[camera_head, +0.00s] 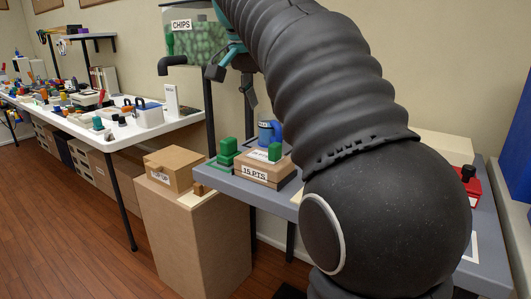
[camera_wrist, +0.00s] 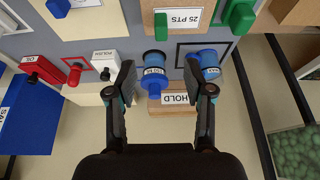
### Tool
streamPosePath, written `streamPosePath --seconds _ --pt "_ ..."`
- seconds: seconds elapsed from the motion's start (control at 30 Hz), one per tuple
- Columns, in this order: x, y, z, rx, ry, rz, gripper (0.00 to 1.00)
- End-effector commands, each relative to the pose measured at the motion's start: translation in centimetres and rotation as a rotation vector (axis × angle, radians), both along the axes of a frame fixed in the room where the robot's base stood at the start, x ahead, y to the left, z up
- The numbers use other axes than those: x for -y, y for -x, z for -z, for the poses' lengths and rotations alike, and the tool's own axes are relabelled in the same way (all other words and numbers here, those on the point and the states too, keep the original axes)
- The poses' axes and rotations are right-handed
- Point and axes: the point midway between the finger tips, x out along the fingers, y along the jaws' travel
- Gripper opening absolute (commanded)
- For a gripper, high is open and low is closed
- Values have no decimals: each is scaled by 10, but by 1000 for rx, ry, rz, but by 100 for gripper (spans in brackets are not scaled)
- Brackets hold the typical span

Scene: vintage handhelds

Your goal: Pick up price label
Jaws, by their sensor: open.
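Two cards look like price labels: a white "15 PTS" card (camera_head: 254,173) on the front of a wooden block in the head view, and a white "25 PTS" card (camera_wrist: 187,16) on a tan block at the top of the wrist view. I cannot tell which one is the price label. My gripper (camera_wrist: 159,78) is open and empty, its fingers on either side of a blue labelled bottle (camera_wrist: 155,74), apart from both cards. In the head view my arm hides part of the table.
A second blue bottle (camera_wrist: 208,65) and a "HOLD" block (camera_wrist: 172,108) are near the fingers. Green pieces (camera_wrist: 240,16), a red "OIL" item (camera_wrist: 36,70) and a "POLISH" box (camera_wrist: 104,57) stand around. A green-filled "CHIPS" bin (camera_head: 188,45) is behind.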

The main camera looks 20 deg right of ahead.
Motion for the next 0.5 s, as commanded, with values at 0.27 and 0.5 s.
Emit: streamPosePath --seconds 0.27,0.5 --pt "16 -10 48 -3 1 1 52" --pt "24 -16 71 -1 -1 -1 52"
